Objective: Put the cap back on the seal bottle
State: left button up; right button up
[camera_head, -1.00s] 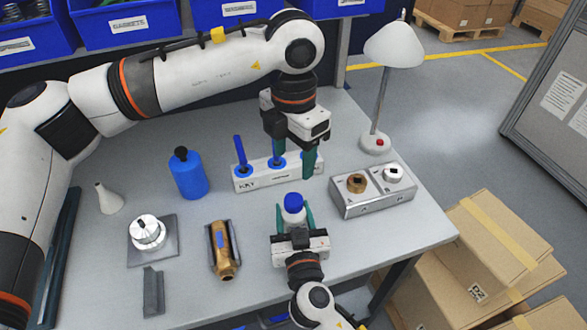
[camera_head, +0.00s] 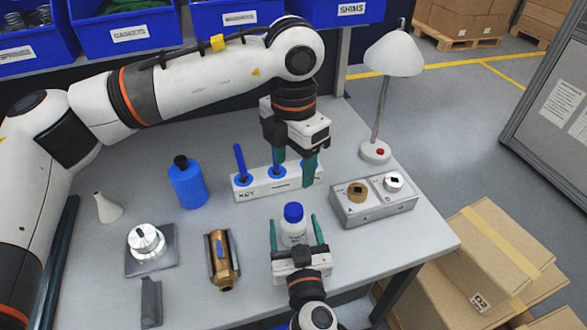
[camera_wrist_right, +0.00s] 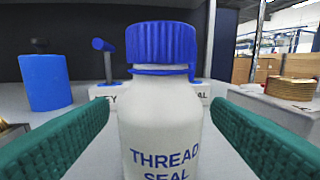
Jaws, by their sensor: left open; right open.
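The white seal bottle (camera_head: 293,232) stands upright on the table, and the right wrist view shows its "THREAD SEAL" print (camera_wrist_right: 165,150). The blue cap (camera_head: 293,212) sits on top of it; in the right wrist view the cap (camera_wrist_right: 162,45) looks level on the neck, with a thin blue ring below. My right gripper (camera_head: 295,226) is open, one finger on each side of the bottle with visible gaps. My left gripper (camera_head: 295,168) is open and empty, pointing down at the right part of the white rack, behind the bottle.
The white rack (camera_head: 250,193) holds blue-handled tools. A metal two-socket block (camera_head: 372,210) and a lamp (camera_head: 375,152) stand right. A blue bottle (camera_head: 187,185), a white cone (camera_head: 107,208), a knobbed fixture (camera_head: 150,262) and a brass part (camera_head: 222,262) are left.

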pick_arm(q)
notch_tip(320, 180, down, 4)
jog(key=b, duration=0.3)
pick_arm(e)
jog(key=s, duration=0.3)
jog(key=s+d, duration=0.1)
jog(key=s, duration=0.5)
jog(key=shift+s+d+f, duration=0.15)
jog(key=shift+s+d, duration=0.15)
pick_arm(q)
jog(key=shift+b, duration=0.35)
pick_arm(e)
jog(key=shift+s, duration=0.45)
jog(key=shift+r, duration=0.2)
